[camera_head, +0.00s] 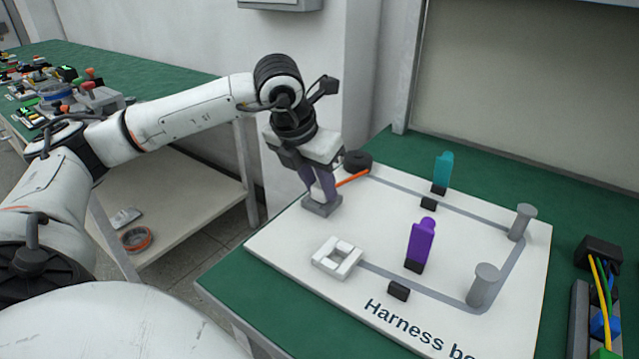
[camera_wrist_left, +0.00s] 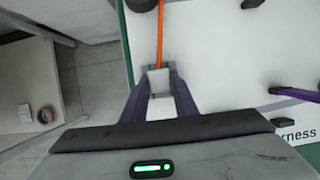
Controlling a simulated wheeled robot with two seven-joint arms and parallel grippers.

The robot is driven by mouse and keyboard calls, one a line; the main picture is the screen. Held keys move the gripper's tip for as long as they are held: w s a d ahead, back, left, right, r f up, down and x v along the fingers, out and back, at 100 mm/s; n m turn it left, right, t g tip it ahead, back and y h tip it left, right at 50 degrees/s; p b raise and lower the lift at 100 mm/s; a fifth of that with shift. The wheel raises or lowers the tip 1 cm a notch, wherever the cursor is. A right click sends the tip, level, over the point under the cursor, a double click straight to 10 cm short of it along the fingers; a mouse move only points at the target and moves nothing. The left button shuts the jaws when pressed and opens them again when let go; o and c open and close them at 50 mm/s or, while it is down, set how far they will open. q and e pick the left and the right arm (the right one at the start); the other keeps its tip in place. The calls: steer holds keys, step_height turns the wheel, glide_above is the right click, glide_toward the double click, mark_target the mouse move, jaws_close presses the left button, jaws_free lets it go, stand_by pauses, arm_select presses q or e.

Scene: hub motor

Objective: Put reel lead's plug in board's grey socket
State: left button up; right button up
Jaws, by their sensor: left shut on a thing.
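My left gripper (camera_head: 318,188) points down at the left side of the board (camera_head: 385,222), its purple fingers shut on the reel lead's pale plug (camera_wrist_left: 158,80). The grey socket (camera_head: 321,207) is directly below the fingertips. The plug is at its top, but I cannot tell how deep it sits. The orange lead (camera_head: 352,179) runs from the plug to the black reel (camera_head: 357,161); it also shows in the left wrist view (camera_wrist_left: 160,35). A white square socket (camera_head: 338,258) lies nearer the board's front. My right gripper is not in view.
A teal clip (camera_head: 443,168) and a purple clip (camera_head: 421,242) stand on the board, with two grey posts (camera_head: 522,222) (camera_head: 484,285) at its right. A dark box with coloured wires (camera_head: 599,252) is at far right.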

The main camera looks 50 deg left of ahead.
arm_select(q)
steer(key=o, duration=1.1)
steer(key=shift+o, duration=0.2)
steer(key=shift+r, duration=0.15)
steer(key=p+v, duration=0.1)
steer(key=v, duration=0.9)
